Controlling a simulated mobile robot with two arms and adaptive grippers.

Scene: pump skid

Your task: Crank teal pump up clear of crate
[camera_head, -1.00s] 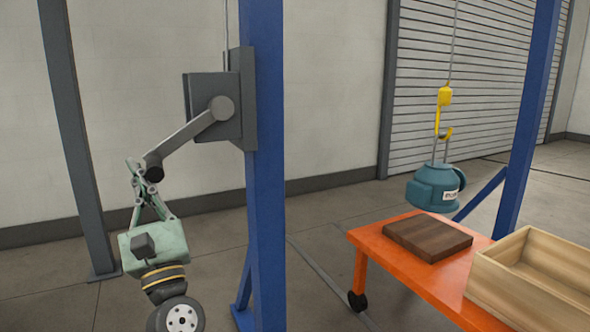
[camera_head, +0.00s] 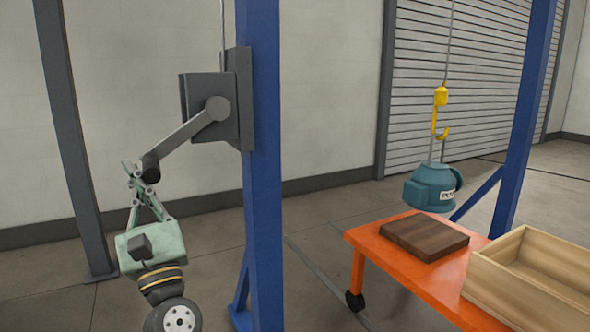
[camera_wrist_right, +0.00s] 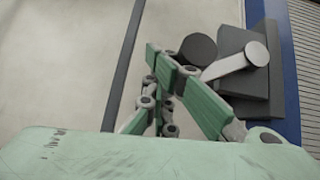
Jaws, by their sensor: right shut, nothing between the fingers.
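The teal pump (camera_head: 429,188) hangs from a yellow hook (camera_head: 440,97) on a cable, in the air behind a brown board. The wooden crate (camera_head: 497,296) is to its right and nearer; the pump is not inside it. The winch (camera_head: 208,97) on the blue post has a grey crank arm (camera_head: 188,132) angled down-left to a dark handle (camera_head: 150,166). My right gripper (camera_head: 138,172) is shut and empty, its fingertips beside the handle; contact is unclear. The wrist view shows the green fingers (camera_wrist_right: 172,78) in front of the dark handle (camera_wrist_right: 197,50). My left gripper is not in view.
An orange cart (camera_head: 369,254) carries the dark wooden board (camera_head: 424,237) and the crate. The blue post (camera_head: 261,170) stands right of my gripper, and a grey post (camera_head: 68,140) stands left. A pale wall is behind.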

